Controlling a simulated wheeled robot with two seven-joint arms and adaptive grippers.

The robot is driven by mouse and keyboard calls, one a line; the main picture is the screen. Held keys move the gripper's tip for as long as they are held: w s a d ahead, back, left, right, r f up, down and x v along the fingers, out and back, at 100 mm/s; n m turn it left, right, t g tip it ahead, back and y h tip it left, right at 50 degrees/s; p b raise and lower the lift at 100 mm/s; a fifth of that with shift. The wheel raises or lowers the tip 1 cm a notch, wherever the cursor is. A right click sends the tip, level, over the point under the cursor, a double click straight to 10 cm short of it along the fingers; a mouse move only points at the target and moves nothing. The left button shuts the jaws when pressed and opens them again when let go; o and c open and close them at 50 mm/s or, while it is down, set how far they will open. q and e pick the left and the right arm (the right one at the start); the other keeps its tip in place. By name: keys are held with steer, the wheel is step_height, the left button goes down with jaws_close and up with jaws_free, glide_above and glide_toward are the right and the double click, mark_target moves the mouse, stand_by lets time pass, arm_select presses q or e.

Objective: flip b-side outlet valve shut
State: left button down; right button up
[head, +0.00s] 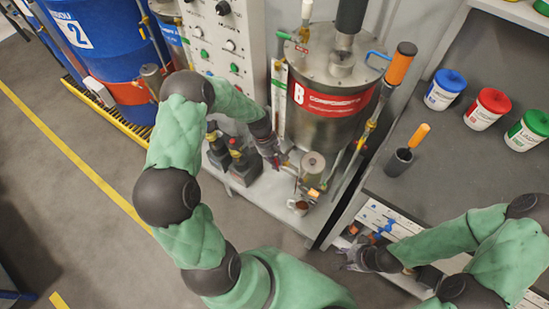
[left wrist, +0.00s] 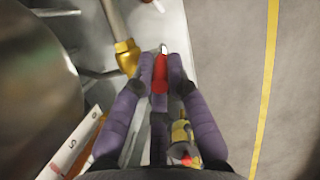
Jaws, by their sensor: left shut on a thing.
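The B tank (head: 322,125) is a steel drum with a red band marked B. It stands at the top middle in the head view. My left gripper (head: 281,160) is at the lower left of the tank. In the left wrist view, the fingers of my left gripper (left wrist: 160,80) are closed around a small red lever (left wrist: 160,72) with a metal tip. A brass fitting (left wrist: 127,57) sits just to the left of the lever. My right gripper (head: 350,256) is low at the workbench front, and its fingers are too small to read.
A small grey pump (head: 313,165) and a brown cup (head: 299,207) are in front of the tank. Black-topped units (head: 242,162) stand to the left. Blue, red and green tubs (head: 487,108) sit on the dark bench (head: 430,165). The left floor is open.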

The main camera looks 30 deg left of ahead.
mark_target(275, 160)
arm_select(q)
steer(key=shift+s+d+r+y+p, duration=0.1)
steer(key=shift+s+d+y+p, duration=0.05)
steer(key=shift+d+y+p, duration=0.3)
steer(key=shift+d+y+b, duration=0.2)
steer(key=shift+y+b, duration=0.1)
steer(key=shift+y, duration=0.35)
steer(key=shift+s, duration=0.1)
steer(key=c, duration=1.3)
jaws_free()
steer(key=shift+o, duration=0.2)
steer(key=shift+r, duration=0.3)
step_height(275, 160, up, 11)
steer(key=a, duration=0.1)
steer(key=shift+a, duration=0.15)
